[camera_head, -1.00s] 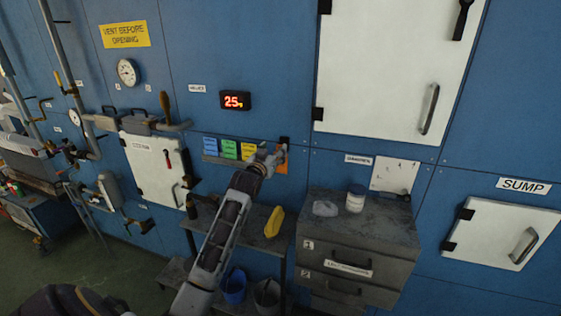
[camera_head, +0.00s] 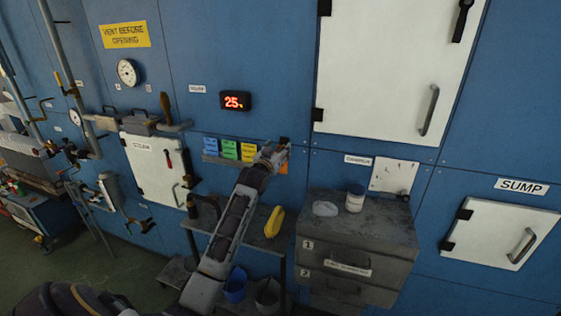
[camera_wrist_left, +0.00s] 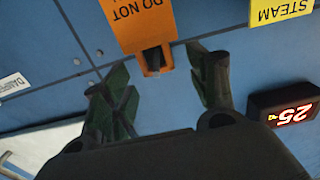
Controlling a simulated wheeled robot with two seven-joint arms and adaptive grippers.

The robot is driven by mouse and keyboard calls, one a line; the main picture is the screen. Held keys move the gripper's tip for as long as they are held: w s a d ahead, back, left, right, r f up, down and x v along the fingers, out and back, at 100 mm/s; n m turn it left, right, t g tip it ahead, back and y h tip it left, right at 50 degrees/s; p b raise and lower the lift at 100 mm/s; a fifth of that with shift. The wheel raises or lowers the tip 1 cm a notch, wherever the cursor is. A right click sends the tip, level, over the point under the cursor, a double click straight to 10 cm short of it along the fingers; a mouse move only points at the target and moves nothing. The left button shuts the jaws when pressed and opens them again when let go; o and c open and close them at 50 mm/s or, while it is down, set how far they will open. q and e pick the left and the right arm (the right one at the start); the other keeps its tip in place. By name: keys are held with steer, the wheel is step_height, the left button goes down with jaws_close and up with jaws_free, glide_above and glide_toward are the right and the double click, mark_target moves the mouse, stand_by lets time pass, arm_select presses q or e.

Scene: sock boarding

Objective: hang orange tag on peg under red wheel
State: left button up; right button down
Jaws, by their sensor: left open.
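The orange tag (camera_wrist_left: 140,25) hangs on a dark peg at the right end of a tag row on the blue wall. Its lettering partly reads "DO NOT" in the left wrist view. In the head view only a sliver of the orange tag (camera_head: 284,169) shows behind my gripper. My left gripper (camera_head: 279,150) is open and close in front of the tag. In the left wrist view, the fingers of my left gripper (camera_wrist_left: 163,88) stand apart with the peg end beyond the gap between them. I cannot make out a red wheel. My right gripper is not in view.
Blue (camera_head: 210,148), green (camera_head: 229,150) and yellow (camera_head: 248,152) tags hang beside the orange one. A red-lit display (camera_head: 235,101) sits above them. Below are a shelf with a yellow object (camera_head: 274,222) and a grey drawer cabinet (camera_head: 388,232). Pipes and valves line the left wall.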

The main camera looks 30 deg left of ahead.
arm_select(q)
steer(key=shift+p+x, duration=0.3)
steer(key=shift+x, duration=1.1)
steer(key=shift+d, duration=0.1)
steer(key=c, duration=1.1)
steer(key=shift+o, duration=0.2)
steer(key=shift+r+b, duration=0.3)
steer(key=shift+r, duration=0.4)
steer(key=shift+s+d, duration=0.15)
steer(key=shift+s, duration=0.55)
steer(key=b+v, duration=0.3)
steer(key=v, duration=1.3)
steer(key=shift+s, duration=0.3)
